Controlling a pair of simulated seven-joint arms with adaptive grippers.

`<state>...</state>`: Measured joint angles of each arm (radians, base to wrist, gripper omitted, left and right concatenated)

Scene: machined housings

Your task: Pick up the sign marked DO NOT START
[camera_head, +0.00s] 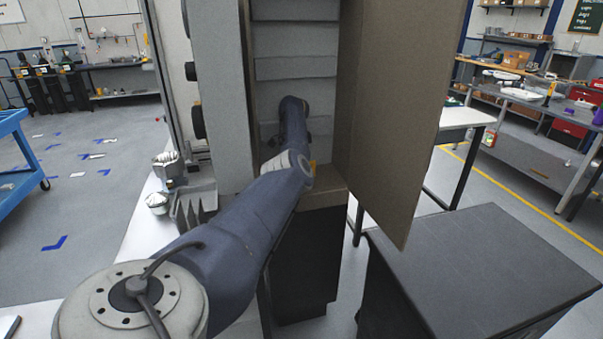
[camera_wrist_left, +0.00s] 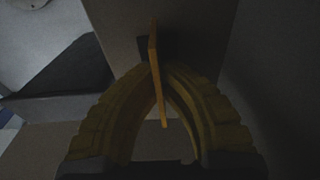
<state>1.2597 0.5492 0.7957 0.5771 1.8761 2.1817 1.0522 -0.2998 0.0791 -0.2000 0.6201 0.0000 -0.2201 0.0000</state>
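In the left wrist view, a thin orange plate (camera_wrist_left: 154,48), likely the sign, stands nearly edge-on. Its face and any lettering are not readable. My left gripper (camera_wrist_left: 156,69) has its two curved yellow fingers drawn together at the tips, one on each side of the plate, and appears shut on it. A dark block shows behind the plate's upper part. In the head view my left arm reaches into the open tall cabinet (camera_head: 296,69), and its forearm hides the gripper. A small yellow-orange patch shows beside the wrist; I cannot tell what it is. My right gripper is not in view.
The cabinet's brown door (camera_head: 405,110) hangs open to the right of my arm. A grey-topped dark cabinet (camera_head: 485,265) stands at the lower right. Metal containers (camera_head: 168,168) and a grey rack (camera_head: 195,205) sit on a white surface to the left.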

